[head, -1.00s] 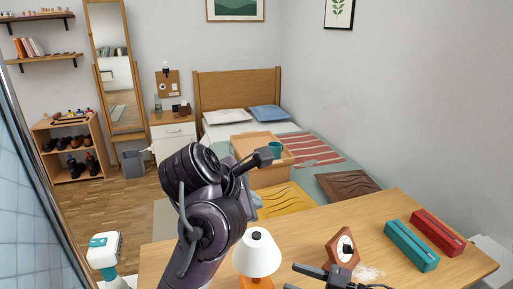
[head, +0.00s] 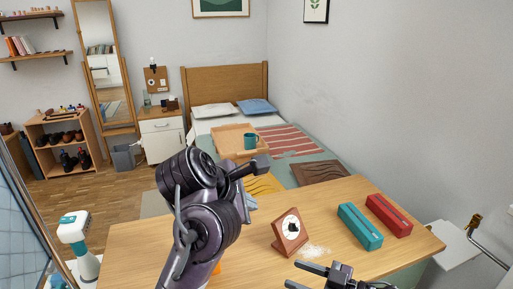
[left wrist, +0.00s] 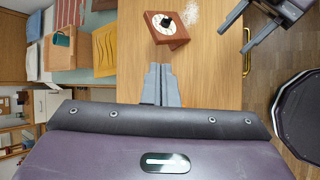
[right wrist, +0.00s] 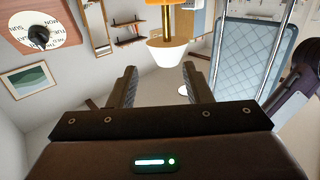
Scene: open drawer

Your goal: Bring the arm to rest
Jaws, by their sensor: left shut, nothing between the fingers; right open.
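My left arm rises in the middle of the head view. Its gripper (head: 262,163) points right, above the table and in front of the bed. In the left wrist view the two fingers (left wrist: 160,72) lie together with nothing between them. My right gripper (head: 303,276) is low in the head view, over the table's near side, pointing left. Its fingers (right wrist: 158,78) are apart and empty in the right wrist view. A wooden weekday dial (head: 290,232) stands on the table (head: 330,207) beyond the right gripper. White grains lie beside it.
A teal box (head: 360,226) and a red box (head: 389,215) lie on the table's right. A white-shaded lamp (right wrist: 167,50) shows in the right wrist view; my left arm mostly hides it in the head view. The bed holds a tray (head: 226,140) with a teal mug (head: 250,142).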

